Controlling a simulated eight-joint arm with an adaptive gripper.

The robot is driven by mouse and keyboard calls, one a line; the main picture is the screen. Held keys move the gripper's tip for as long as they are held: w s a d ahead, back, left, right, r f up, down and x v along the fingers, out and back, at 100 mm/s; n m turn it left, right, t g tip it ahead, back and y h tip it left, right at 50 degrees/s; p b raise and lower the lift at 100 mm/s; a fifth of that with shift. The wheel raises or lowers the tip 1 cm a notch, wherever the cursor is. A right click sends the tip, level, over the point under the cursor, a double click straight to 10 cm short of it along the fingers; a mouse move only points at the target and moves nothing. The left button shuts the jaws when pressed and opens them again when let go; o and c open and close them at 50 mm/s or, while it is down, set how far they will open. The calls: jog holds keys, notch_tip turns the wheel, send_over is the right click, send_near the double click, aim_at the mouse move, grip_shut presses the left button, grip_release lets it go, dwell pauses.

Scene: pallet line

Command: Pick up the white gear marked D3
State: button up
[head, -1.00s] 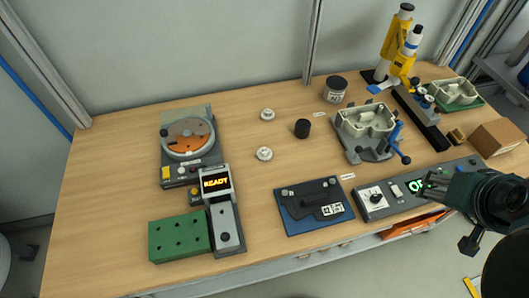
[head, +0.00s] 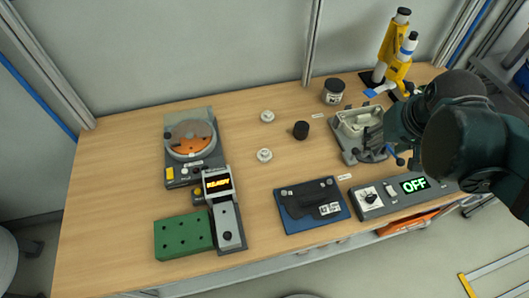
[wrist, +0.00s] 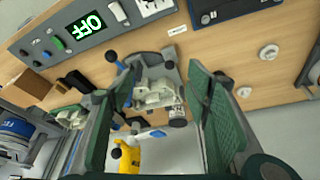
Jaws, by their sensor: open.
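Two small white gears lie flat on the wooden bench in the head view. One white gear (head: 267,116) is farther back, and the other white gear (head: 264,155) is nearer the front. The wrist view also shows the front gear (wrist: 268,52) and the back gear (wrist: 244,91), both right of my gripper. Their markings are too small to read, so I cannot tell which is D3. My gripper (wrist: 163,75) is open and empty, its two green fingers wide apart. It is above the bench's right side, well away from both gears. In the head view my arm hides the fingertips.
A black cylinder (head: 301,130) stands right of the gears, with a dark-lidded jar (head: 333,91) behind it. A grey fixture with a pale housing (head: 352,125) is farther right. A blue board (head: 313,219) lies in front. The bench around the gears is clear.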

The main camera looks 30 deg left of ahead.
jog(key=w+a+f+n+g+p, duration=0.1)
jog(key=a+f+n+g+p, duration=0.2)
jog(key=a, duration=1.4)
jog(key=n+g+h+p, duration=0.1)
jog(key=n+p, duration=0.3)
send_over(265, 152)
jog(key=f, duration=0.9)
jog(key=shift+w+d+f, duration=0.1)
jog(key=shift+w, duration=0.3)
jog(key=shift+s+a+f, duration=0.2)
jog(key=shift+a, duration=0.05)
jog(key=shift+f, duration=1.3)
jog(key=shift+s+f+b, duration=0.15)
jog(key=shift+f+b, duration=0.25)
jog(key=shift+f, duration=2.2)
